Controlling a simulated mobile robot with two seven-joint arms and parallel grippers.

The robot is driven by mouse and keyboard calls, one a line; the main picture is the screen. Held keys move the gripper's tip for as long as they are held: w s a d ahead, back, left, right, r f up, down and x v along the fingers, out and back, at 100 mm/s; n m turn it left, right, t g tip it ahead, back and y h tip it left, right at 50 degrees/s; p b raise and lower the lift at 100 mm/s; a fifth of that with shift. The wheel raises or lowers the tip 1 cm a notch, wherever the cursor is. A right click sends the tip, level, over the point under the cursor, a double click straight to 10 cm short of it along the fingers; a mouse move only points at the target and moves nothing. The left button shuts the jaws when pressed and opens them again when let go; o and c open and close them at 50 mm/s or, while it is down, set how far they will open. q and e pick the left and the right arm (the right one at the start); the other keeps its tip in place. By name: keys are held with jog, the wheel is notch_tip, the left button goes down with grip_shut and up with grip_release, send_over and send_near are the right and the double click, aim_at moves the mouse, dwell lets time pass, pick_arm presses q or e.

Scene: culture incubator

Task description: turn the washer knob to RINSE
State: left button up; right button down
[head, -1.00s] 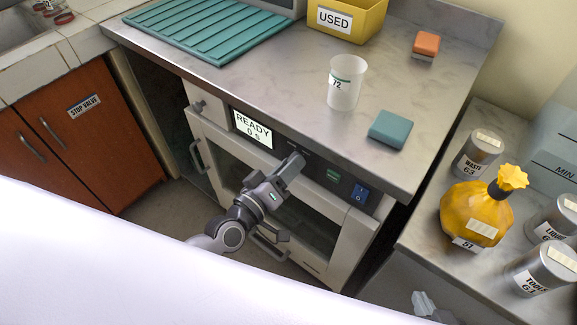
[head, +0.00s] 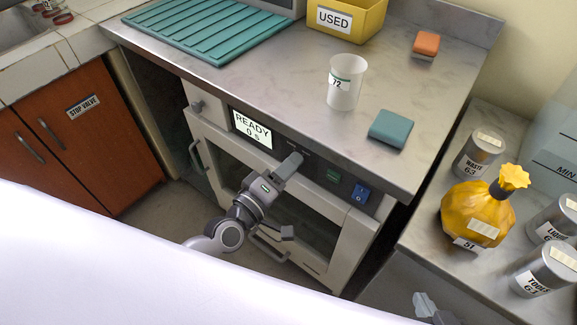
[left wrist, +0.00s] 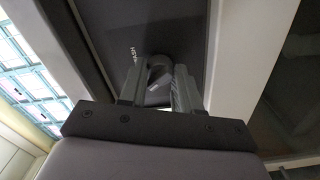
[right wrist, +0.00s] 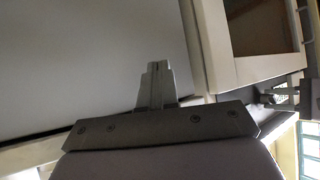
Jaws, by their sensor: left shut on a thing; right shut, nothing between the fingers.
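The washer (head: 345,240) stands under the metal counter, its display (head: 252,130) reading "READY 0 s". My left gripper (head: 291,161) is at the washer's dark control panel, right of the display. In the left wrist view its fingers are shut on the grey round knob (left wrist: 160,72), one on each side. White lettering ending in "SH" shows beside the knob; its pointer setting cannot be read. The gripper hides the knob in the head view. My right gripper (right wrist: 157,82) is shut and empty; it shows low in the head view (head: 428,308), away from the washer.
A green button (head: 333,175) and a blue switch (head: 360,193) sit right of the knob on the panel. A white cup (head: 345,85) and a teal block (head: 391,129) stand on the counter above. A yellow flask (head: 480,213) and metal cans stand on the right bench.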

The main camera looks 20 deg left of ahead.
pick_arm(q)
jog(key=o, duration=1.1)
jog(key=shift+c, duration=0.2)
jog(key=v, duration=0.7)
jog(key=shift+r, duration=0.1)
jog(key=s+a+f+m+g+y+p, duration=0.1)
jog(key=s+a+m+g+y+p, duration=0.1)
jog(key=s+m+p, duration=0.3)
jog(key=s+a+f+m+g+y+p, duration=0.1)
jog(key=s+a+m+g+y+p, duration=0.1)
jog(key=s+m+g+p, duration=0.2)
jog(key=s+m, duration=0.1)
jog(key=m, duration=0.2)
jog(key=shift+s+a+m+g+p, duration=0.25)
jog(key=shift+s+m+g+p, duration=0.05)
jog(key=shift+s+p, duration=0.1)
